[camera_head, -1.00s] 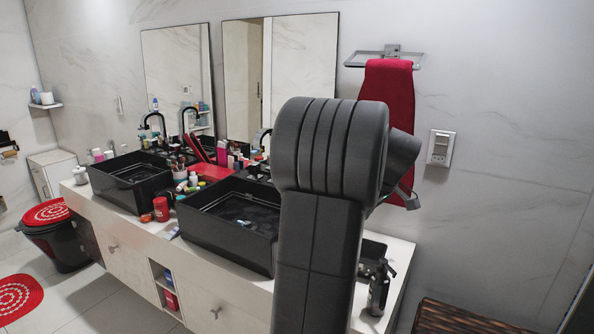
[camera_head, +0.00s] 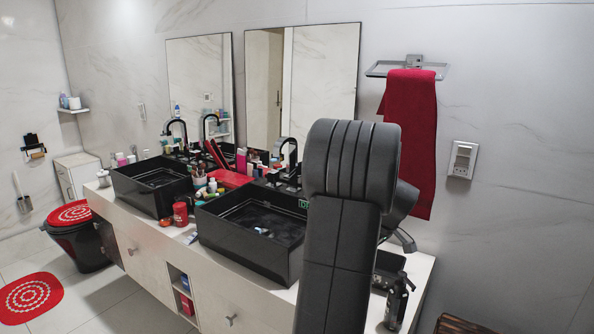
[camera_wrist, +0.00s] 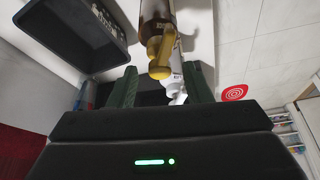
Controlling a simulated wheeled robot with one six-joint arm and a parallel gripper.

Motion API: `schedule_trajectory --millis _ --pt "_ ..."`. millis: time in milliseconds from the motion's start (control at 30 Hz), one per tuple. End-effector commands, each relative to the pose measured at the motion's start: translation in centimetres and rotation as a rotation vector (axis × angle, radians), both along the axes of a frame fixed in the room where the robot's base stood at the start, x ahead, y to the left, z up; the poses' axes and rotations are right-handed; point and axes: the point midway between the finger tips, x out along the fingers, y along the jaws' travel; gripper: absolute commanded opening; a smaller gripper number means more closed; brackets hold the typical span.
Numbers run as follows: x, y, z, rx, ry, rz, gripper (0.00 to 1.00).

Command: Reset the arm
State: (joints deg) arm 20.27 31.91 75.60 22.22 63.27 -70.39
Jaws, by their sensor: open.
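My arm stands upright in the middle of the head view and hides most of my gripper (camera_head: 405,240), whose tip shows at the arm's right edge above the counter's right end. In the wrist view my gripper (camera_wrist: 162,88) is open, with dark green fingers set apart. A gold-topped pump bottle (camera_wrist: 160,55) and a white bottle part (camera_wrist: 176,84) show beyond and between the fingers in that view. I cannot tell their distance, and nothing is seen gripped.
Two black vessel sinks (camera_head: 255,250) sit on the white counter (camera_head: 160,240) among toiletries. A dark bottle (camera_head: 397,303) stands at the counter's right end. A red towel (camera_head: 408,140) hangs on the wall. Round red mat (camera_head: 30,297) lies on the open floor at left.

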Motion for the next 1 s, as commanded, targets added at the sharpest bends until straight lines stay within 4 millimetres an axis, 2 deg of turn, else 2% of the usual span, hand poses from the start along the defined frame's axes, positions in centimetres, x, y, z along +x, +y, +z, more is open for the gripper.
schedule_trajectory --millis 167,267,900,1000 --pt "-0.1 -0.2 0.5 0.0 -0.002 0.008 0.45" --pt "-0.4 -0.4 1.5 -0.001 -0.002 0.011 0.45" --pt "-4.0 -3.7 13.2 -0.001 -0.002 0.009 0.45" --pt "-3.3 -2.9 10.4 0.003 0.005 0.012 0.45"
